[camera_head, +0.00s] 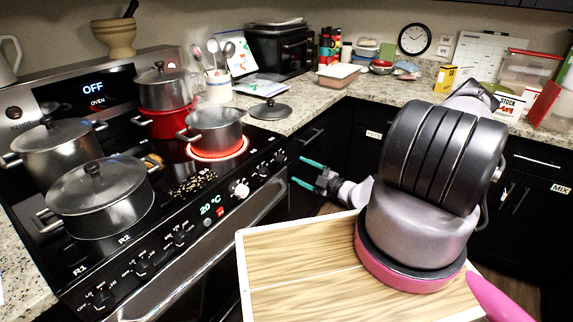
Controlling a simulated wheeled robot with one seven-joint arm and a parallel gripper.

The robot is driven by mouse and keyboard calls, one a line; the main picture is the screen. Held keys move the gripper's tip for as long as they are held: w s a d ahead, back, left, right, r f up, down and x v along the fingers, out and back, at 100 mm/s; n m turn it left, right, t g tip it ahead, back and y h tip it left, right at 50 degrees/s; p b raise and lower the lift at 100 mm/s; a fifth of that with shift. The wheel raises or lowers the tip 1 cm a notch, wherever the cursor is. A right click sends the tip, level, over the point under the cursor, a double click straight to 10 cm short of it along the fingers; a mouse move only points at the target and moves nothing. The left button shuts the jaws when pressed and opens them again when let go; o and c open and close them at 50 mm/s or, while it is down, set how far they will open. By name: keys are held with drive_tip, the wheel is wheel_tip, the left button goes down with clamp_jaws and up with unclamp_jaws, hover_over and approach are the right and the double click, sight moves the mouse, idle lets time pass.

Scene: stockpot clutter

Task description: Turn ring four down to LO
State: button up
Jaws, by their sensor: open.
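The stove's front panel carries several knobs. A pale knob (240,189) sits right of the blue-white 20 °C readout (211,206); dark knobs line the rest of the panel. A ring (219,153) glows orange-red under an open steel pot (213,130) at the stove's right. R1 and R2 labels are readable at the front; the lit ring's label is too small to read surely, as are the knob settings. My gripper (306,173) has teal fingertips spread apart and empty. It is right of the panel in the picture, apart from the pale knob.
Lidded pots (98,187) crowd the stove's left side. A steel pot (163,86) stands on a red pot (165,122) at the back. Dark grains (192,184) lie on the cooktop. A lid (270,109) rests on the counter. A bar handle (205,262) runs below the panel.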

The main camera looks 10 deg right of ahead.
sight(284, 162)
drive_tip(key=x, duration=0.7)
drive_tip(key=shift+w+a, duration=0.1)
drive_tip(key=shift+w, duration=0.05)
clamp_jaws()
